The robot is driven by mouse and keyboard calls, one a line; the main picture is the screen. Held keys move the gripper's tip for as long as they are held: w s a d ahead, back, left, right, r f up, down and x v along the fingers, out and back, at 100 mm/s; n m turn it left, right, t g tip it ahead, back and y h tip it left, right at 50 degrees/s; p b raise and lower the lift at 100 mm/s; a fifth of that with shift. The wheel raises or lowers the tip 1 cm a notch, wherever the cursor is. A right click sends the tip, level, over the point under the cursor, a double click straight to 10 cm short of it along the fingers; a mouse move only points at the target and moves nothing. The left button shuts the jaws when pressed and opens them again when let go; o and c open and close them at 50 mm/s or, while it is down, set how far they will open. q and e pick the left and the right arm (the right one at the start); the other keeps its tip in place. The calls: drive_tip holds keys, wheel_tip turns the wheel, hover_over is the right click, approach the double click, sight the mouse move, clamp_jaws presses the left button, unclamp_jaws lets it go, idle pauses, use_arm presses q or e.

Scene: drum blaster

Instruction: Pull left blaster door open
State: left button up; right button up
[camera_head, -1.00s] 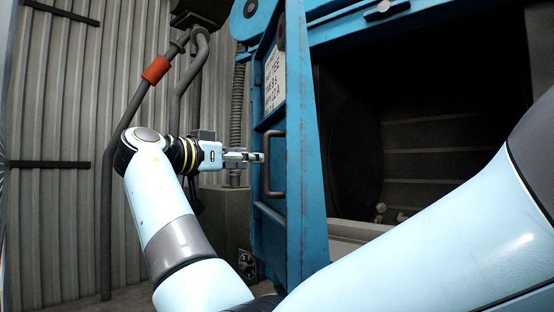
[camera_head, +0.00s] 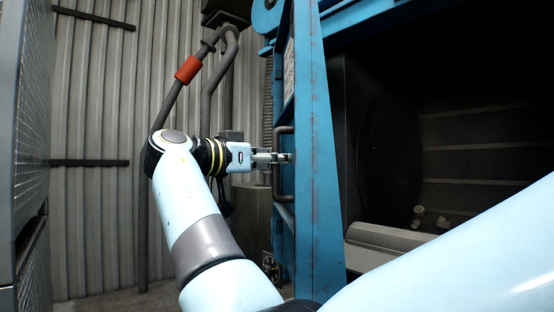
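The blue left blaster door (camera_head: 315,150) stands at the middle of the head view, seen nearly edge-on, beside the dark opening of the blaster. Its grey bar handle (camera_head: 283,195) is on the narrow door face that points left. My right gripper (camera_head: 279,157) is level with the handle's upper part, pointing right, and its fingers overlap the bar in the picture. The fingers look small and close together; whether they grip the bar or only stand around or beside it cannot be told. My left gripper is not in view.
The blaster's dark interior (camera_head: 465,150) opens to the right, with a grey ledge (camera_head: 390,238) at its bottom. A ribbed metal wall (camera_head: 100,120) and a grey pipe with a red band (camera_head: 188,69) stand behind my arm. A grey mesh-sided cabinet (camera_head: 35,110) is at the far left.

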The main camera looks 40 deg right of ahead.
clamp_jaws()
drive_tip(key=shift+w+f, duration=0.1)
idle(0.4)
